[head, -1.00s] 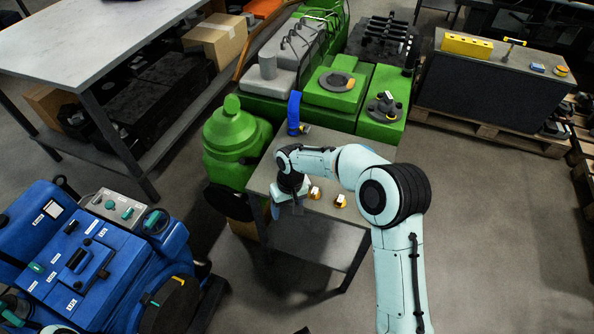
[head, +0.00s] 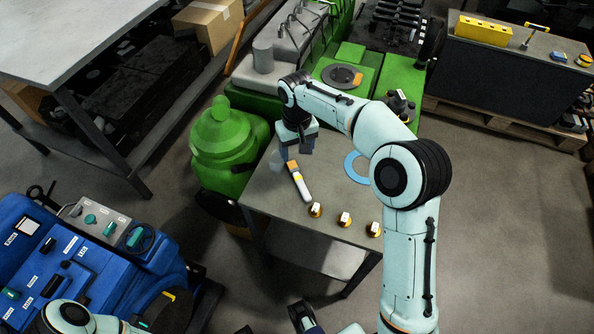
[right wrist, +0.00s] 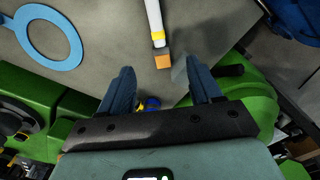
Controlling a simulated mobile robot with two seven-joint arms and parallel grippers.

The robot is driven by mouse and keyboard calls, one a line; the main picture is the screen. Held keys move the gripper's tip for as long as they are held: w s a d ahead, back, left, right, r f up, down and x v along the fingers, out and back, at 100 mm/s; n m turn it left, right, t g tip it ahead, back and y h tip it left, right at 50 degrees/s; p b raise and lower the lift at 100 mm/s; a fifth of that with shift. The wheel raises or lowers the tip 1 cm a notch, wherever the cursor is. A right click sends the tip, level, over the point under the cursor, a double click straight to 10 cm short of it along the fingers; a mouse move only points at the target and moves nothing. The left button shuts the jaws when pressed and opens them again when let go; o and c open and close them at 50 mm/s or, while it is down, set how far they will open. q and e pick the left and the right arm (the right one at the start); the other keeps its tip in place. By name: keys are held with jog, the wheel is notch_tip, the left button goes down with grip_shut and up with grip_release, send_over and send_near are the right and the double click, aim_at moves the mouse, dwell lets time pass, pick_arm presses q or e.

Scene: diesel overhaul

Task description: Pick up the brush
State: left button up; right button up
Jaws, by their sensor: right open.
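The brush (head: 300,184) lies on the grey table, with a white handle, a yellow band and an orange-brown end. It also shows in the right wrist view (right wrist: 156,28), its orange-brown end towards my gripper. My right gripper (head: 294,152) is open and empty, above the table near that end. In the right wrist view its two fingers (right wrist: 160,70) are apart, and the brush lies beyond their tips, not between them. Part of my left arm shows at the lower left; a dark part at the bottom edge may be its gripper, too cut off to judge.
Several small orange-and-white parts (head: 344,219) stand along the table's near edge. A light blue ring (head: 351,167) lies to the right, partly behind my arm. A green rounded housing (head: 226,140) stands left of the table. A blue machine (head: 70,265) is at lower left.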

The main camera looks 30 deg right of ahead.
send_over(297, 174)
jog(key=f, duration=0.6)
jog(key=shift+s+a+f+b, duration=0.15)
jog(key=shift+s+b, duration=0.1)
jog(key=shift+b, duration=0.15)
jog(key=f, duration=0.5)
jog(key=shift+w+f+b, duration=0.1)
jog(key=shift+w+b, duration=0.15)
jog(key=shift+b, duration=0.1)
grip_shut()
